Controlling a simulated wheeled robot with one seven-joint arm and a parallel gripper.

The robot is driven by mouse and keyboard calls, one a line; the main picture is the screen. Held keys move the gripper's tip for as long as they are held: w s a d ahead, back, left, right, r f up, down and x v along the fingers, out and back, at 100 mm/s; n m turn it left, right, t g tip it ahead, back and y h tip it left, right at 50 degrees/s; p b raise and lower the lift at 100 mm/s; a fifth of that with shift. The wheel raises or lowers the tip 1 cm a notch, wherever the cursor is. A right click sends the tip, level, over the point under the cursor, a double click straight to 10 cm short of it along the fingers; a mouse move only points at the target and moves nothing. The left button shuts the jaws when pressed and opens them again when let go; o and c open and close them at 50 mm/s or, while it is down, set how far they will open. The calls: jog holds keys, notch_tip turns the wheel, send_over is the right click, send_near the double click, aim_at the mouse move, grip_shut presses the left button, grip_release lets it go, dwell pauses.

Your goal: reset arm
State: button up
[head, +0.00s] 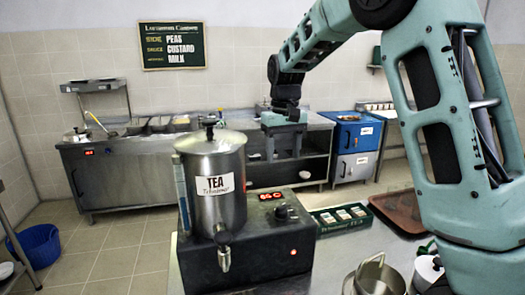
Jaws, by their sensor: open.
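My arm comes in from the right, arches up and over, and its forearm reaches left across the upper middle of the head view. My gripper (284,148) hangs pointing down from its end, with its two fingers apart and nothing between them. It is to the right of the steel urn (217,192) labelled TEA, in front of the far counter in the picture. I cannot tell its exact distance from the urn.
The urn stands on a black heater base (262,238) with a red display. Beside it are a green tray (341,217) of small packets, a brown tray (402,211) and a steel jug (379,279). A blue tub (38,249) sits on the floor at left. Bare floor lies behind the table.

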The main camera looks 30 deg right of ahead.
jog(key=s+a+f+n+t, duration=0.1)
jog(key=s+a+f, duration=0.35)
jog(key=s, duration=0.45)
jog(key=s+a+f+n+t, duration=0.1)
jog(key=s+a+f+t, duration=0.15)
jog(key=s+f, duration=0.5)
jog(key=s+a+n+g+b, duration=0.1)
jog(key=s+a+n, duration=0.2)
jog(key=s+a, duration=0.4)
jog(key=s+a+r+n+g+b, duration=0.1)
jog(key=s+a+n+g, duration=0.1)
jog(key=s+a+n, duration=0.2)
jog(key=s+a, duration=0.3)
jog(key=a, duration=0.5)
jog(key=shift+s+n+y, duration=0.3)
jog(key=shift+a+g, duration=0.1)
jog(key=shift+g, duration=0.15)
